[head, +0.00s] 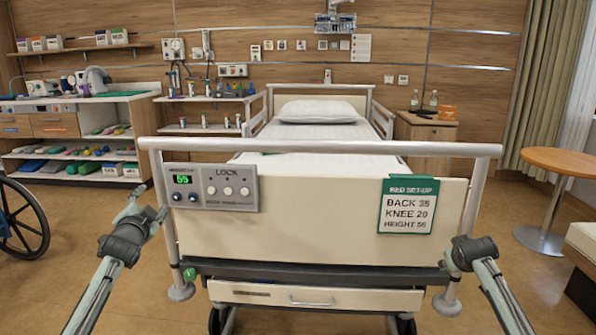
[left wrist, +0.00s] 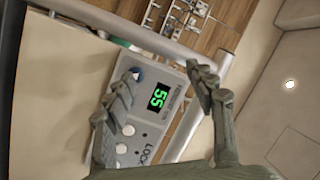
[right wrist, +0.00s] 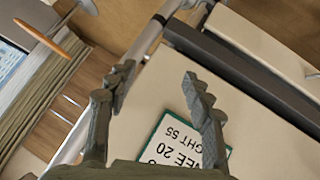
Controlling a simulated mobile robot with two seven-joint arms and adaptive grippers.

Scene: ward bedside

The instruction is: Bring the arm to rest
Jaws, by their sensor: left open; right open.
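My left gripper (head: 146,202) is open and empty, to the left of the bed's footboard (head: 320,215). In the left wrist view its open fingers (left wrist: 165,76) show in front of the grey control panel (left wrist: 150,105), whose green display reads 55. The panel also shows in the head view (head: 222,203), with LOCK and several knobs. My right gripper is at the footboard's lower right in the head view, its fingers hard to make out. In the right wrist view its fingers (right wrist: 158,78) are open and empty, near the bed set-up card (right wrist: 165,148).
The card (head: 408,222) reads BACK 35, KNEE 20 and a height; the right wrist view shows 55. A bed rail (head: 320,147) runs above the footboard. A wheelchair wheel (head: 20,218) stands left and a round table (head: 562,160) right.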

